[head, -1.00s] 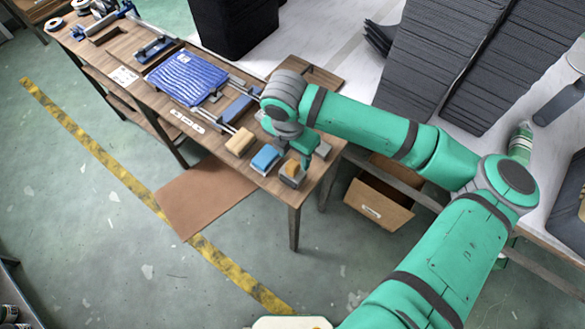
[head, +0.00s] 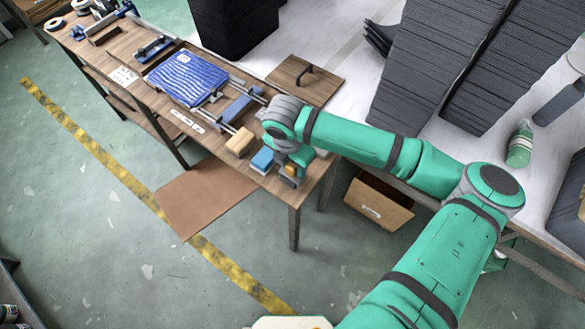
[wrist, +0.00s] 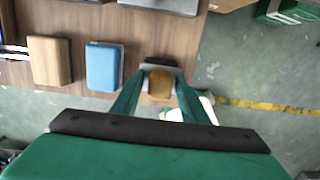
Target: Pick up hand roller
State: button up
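A small item with a tan-brown top (wrist: 160,84) on a grey base sits near the table's corner. I take it for the hand roller, though its roller part is not clearly visible. In the wrist view it lies between the two green fingers of my gripper (wrist: 161,76), which are open with a small gap on each side. In the head view my gripper (head: 290,173) reaches down at that corner and mostly hides the item.
A blue block (wrist: 103,66) and a tan block (wrist: 49,60) stand in a row beside the item. A blue panel (head: 188,77) and several tools lie farther along the wooden table (head: 205,168).

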grip_shut()
jog(key=shift+r, duration=0.15)
